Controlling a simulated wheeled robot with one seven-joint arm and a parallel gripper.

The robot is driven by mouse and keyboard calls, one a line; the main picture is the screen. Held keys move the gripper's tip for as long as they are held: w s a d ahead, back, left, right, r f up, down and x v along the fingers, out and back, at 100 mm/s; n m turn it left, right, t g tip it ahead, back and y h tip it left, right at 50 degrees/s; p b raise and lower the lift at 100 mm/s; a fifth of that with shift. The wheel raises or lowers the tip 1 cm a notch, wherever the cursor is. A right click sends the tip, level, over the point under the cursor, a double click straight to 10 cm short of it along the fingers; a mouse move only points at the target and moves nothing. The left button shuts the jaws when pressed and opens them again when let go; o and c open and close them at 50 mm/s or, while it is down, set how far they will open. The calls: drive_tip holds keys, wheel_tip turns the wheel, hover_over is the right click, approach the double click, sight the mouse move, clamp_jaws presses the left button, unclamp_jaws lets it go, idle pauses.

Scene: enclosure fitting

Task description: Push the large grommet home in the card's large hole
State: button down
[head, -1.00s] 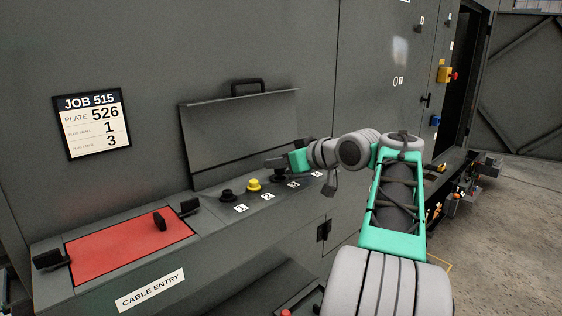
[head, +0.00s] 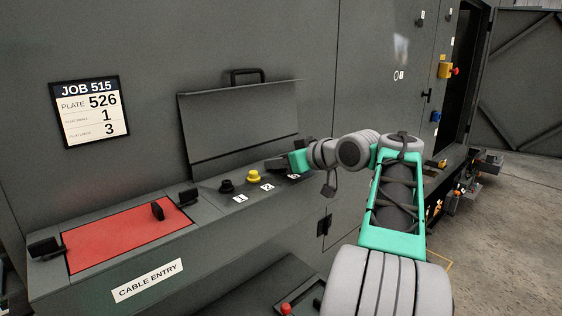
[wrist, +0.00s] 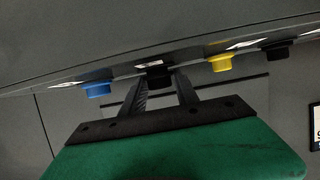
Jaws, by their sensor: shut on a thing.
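My gripper (head: 280,167) is at the ledge, at the third place in the row. In the wrist view my gripper (wrist: 160,82) is shut on a dark grommet (wrist: 158,77). That grommet is level with its neighbours, close to the ledge; I cannot tell if it is lifted. In the head view my gripper hides most of it. The red plate (head: 115,248) lies in the cable entry frame at the left, well away from my gripper. No hole shows in it from here.
A black grommet (head: 227,187) stands at label 1 and a yellow one (head: 253,176) at label 2. A blue one (wrist: 97,89) shows beside my fingers. Black clamps (head: 180,197) stand around the red plate. A job sign (head: 90,112) reads plate 526, 1 and 3.

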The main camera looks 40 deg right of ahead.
drive_tip(key=shift+f, duration=0.3)
drive_tip(key=c, duration=1.3)
unclamp_jaws()
drive_tip(key=o, duration=0.4)
drive_tip(key=shift+f, duration=0.1)
drive_tip(key=shift+o, duration=0.3)
drive_tip(key=shift+f, duration=0.15)
drive_tip(key=v, duration=0.8)
drive_tip(key=shift+d+r+b, duration=0.1)
drive_tip(key=shift+r+b, duration=0.15)
drive_tip(key=shift+b, duration=0.1)
